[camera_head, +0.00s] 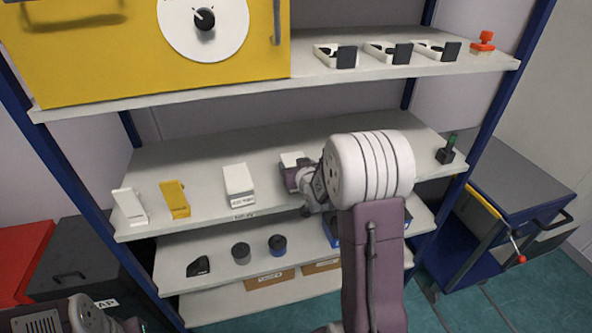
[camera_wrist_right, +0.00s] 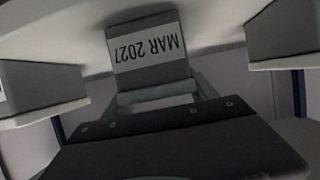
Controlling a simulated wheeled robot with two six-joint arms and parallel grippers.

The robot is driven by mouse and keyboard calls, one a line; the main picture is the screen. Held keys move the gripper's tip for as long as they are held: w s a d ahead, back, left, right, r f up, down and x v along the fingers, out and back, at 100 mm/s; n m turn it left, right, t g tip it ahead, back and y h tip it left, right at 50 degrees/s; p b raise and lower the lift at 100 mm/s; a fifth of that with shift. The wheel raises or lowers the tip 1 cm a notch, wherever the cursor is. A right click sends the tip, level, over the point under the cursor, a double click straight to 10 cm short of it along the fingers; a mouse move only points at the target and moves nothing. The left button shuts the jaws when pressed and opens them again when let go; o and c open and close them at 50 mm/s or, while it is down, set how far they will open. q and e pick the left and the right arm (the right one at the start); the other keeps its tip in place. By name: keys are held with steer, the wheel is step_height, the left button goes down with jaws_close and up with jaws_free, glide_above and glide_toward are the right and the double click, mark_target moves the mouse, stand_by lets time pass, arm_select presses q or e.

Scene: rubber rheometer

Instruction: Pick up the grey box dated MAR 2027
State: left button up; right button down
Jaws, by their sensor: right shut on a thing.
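The grey box dated MAR 2027 (camera_wrist_right: 146,38) shows in the right wrist view, with its label upside down. In the head view its pale top (camera_head: 291,159) shows just behind my right gripper (camera_head: 296,174), on the middle shelf. My right gripper is shut on this box; it also shows in the right wrist view (camera_wrist_right: 155,93). The jaws hide part of the box. I cannot tell whether it is clear of the shelf. My left arm shows only at the bottom left corner of the head view, and its jaws are not visible.
Another labelled box (camera_head: 239,184) stands left of the gripper on the middle shelf (camera_head: 200,155). A yellow holder (camera_head: 174,199) and a white holder (camera_head: 130,206) stand further left. The upper shelf edge (camera_head: 420,70) overhangs behind.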

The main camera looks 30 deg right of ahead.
step_height(320, 180, up, 10)
steer(key=shift+f+p, duration=0.1)
steer(key=shift+p, duration=0.65)
steer(key=shift+w, duration=0.1)
